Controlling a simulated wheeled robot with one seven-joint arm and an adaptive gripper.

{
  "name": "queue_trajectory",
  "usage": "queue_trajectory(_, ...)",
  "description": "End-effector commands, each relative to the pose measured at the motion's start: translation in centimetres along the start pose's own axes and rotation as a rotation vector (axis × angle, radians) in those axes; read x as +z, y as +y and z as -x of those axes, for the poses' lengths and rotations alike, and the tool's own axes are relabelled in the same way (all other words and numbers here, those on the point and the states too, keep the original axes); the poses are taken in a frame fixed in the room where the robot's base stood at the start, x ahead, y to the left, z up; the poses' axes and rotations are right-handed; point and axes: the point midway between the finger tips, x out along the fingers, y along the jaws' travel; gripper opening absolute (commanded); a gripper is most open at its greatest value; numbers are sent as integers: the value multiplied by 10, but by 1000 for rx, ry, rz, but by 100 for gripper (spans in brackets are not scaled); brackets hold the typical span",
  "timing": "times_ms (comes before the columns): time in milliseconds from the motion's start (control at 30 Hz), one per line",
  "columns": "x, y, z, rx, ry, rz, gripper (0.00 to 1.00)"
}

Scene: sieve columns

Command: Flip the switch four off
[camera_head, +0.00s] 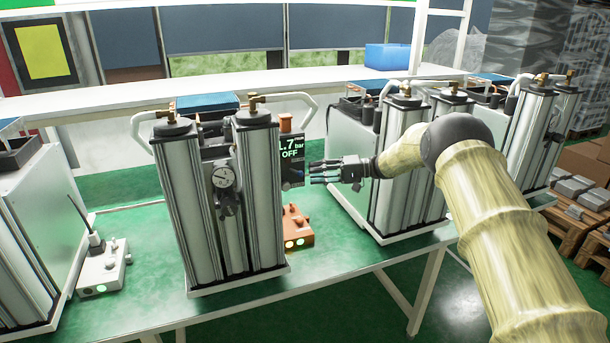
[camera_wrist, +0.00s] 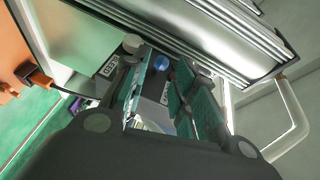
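A sieve column unit with two silver cylinders (camera_head: 252,205) stands on the green bench. A dark display panel (camera_head: 291,150) on its right side reads 1.7 bar and OFF. My gripper (camera_head: 312,174) reaches in from the right, its fingers pointing left close in front of the panel's lower part. In the wrist view a blue round knob (camera_wrist: 162,63) shows between my spread fingertips, and a pale grey knob (camera_wrist: 131,43) lies beside the left finger. Small labels near them are only partly readable. I cannot tell which control is switch four, or whether my fingers touch anything.
An orange box (camera_head: 296,228) with lit indicators sits on the bench below my gripper. Another column unit (camera_head: 398,170) stands to the right, close to my arm. A white box with an antenna (camera_head: 103,270) is at the left. A blue bin (camera_head: 387,57) stands on the back shelf.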

Motion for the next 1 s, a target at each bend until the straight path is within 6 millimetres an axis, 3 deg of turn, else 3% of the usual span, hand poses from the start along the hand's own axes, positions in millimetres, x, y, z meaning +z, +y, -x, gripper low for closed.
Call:
queue_trajectory(200,0,1,39,2,1,0,28)
queue_trajectory(400,0,1,59,1,0,-1,28)
queue_trajectory(867,0,2,65,0,0,-1,28)
queue_trajectory(1000,4,13,60,-13,29,9,28)
